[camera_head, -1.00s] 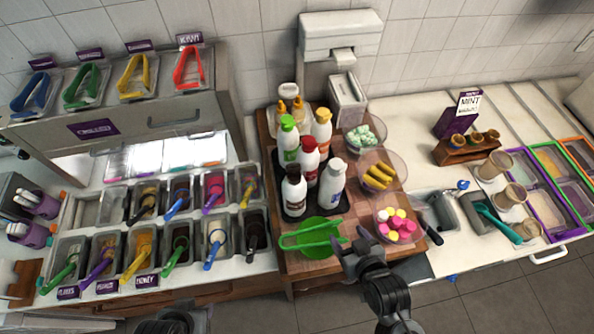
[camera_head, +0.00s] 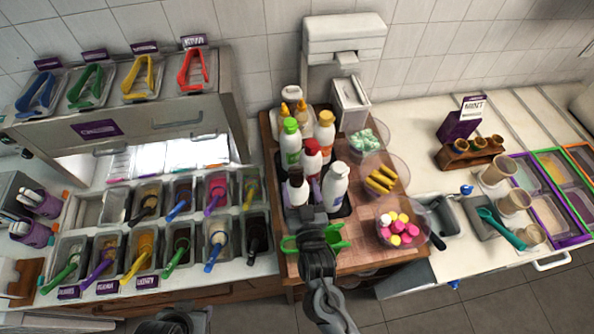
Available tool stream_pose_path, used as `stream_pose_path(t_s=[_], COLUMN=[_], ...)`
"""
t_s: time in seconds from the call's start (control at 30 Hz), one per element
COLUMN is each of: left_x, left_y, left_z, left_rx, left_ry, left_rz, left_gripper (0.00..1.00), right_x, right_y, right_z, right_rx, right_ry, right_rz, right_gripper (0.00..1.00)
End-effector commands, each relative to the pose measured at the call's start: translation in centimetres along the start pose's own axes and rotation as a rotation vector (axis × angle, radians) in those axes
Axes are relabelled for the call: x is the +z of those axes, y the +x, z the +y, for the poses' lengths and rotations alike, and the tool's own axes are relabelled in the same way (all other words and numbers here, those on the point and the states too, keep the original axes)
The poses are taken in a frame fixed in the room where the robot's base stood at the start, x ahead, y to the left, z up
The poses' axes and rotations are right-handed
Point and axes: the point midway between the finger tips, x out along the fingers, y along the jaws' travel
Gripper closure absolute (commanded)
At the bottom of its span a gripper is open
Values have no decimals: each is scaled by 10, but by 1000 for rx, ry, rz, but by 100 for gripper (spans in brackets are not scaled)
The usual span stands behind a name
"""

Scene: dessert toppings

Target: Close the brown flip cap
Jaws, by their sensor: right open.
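The bottle with the dark brown cap (camera_head: 295,174) stands at the front left of a group of sauce bottles, upright on the wooden board. Its label is pale and its lower part is hidden by my right gripper. Whether the cap is up or down is too small to tell.
Bottles with green (camera_head: 290,125), red (camera_head: 312,146), orange (camera_head: 326,118) and white (camera_head: 340,168) caps crowd behind and beside the brown one. Topping bowls stand right, including one of pink and yellow pieces (camera_head: 401,228). Topping tubs with spoons (camera_head: 144,242) fill the left counter.

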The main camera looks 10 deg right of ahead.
Motion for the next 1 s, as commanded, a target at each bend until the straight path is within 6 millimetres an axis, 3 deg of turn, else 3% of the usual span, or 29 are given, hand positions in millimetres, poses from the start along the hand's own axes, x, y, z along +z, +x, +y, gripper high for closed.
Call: stream_pose_path(t_s=[0.3,0.77,0.87,1.0], left_x=[-3,-3,-3,-2], left_y=[-7,-8,-8,-8], left_z=[2,2,1,0], left_rx=[8,6,3,0], left_ry=[-10,-7,-4,1], left_rz=[2,1,1,0], left_gripper=[57,57,57,57], right_x=[0,0,0,0], right_y=[43,53,53,53], right_z=[0,0,0,0], right_rx=[0,0,0,0], right_ry=[-1,1,0,0], right_rz=[-1,-1,-1,-1], right_gripper=[30,30,41,62])
